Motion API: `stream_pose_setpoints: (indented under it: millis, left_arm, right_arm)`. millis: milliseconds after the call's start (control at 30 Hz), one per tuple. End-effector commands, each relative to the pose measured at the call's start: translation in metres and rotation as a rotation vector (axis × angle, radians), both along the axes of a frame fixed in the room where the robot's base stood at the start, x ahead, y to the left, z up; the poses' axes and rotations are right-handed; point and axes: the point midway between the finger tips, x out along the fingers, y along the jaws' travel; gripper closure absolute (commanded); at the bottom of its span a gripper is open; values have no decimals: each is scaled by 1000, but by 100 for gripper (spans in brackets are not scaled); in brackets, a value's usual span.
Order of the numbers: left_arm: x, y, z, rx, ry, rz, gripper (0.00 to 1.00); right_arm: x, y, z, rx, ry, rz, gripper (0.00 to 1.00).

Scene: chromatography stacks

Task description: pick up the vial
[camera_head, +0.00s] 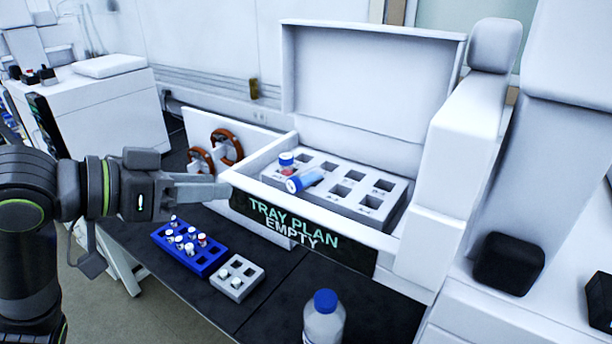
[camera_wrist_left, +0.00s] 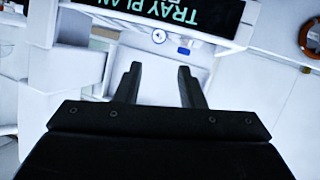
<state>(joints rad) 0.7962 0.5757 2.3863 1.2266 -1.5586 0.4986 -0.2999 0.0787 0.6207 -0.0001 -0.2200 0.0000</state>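Two blue-capped vials are in the open drawer's grey tray (camera_head: 355,205). One vial (camera_head: 286,163) stands upright at the tray's left; the other vial (camera_head: 306,180) lies tilted across the tray top beside it. Small white-capped vials (camera_head: 187,240) stand in a blue rack on the bench. My left gripper (camera_head: 226,187) is outside the drawer's left front corner, apart from the tray vials. In the left wrist view its fingers (camera_wrist_left: 160,75) are spread with nothing between them. My right gripper is in neither view.
The drawer front bears a "TRAY PLAN EMPTY" sign (camera_head: 290,225). A small grey rack (camera_head: 247,283) and a blue-capped bottle (camera_head: 323,322) stand on the dark bench. A raised white lid (camera_head: 365,85) is behind the tray. White housing (camera_head: 450,185) borders its right.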

Motion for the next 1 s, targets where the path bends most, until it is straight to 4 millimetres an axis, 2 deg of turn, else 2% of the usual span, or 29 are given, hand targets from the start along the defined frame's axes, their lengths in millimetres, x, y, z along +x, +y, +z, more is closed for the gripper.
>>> stream_pose_setpoints:
  millis: [700,1000]
  left_arm:
    - [36,-51,-25,-5,5,-1,64]
    - [44,-61,-31,-1,4,0,64]
  right_arm:
    - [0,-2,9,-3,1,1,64]
    - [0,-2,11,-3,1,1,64]
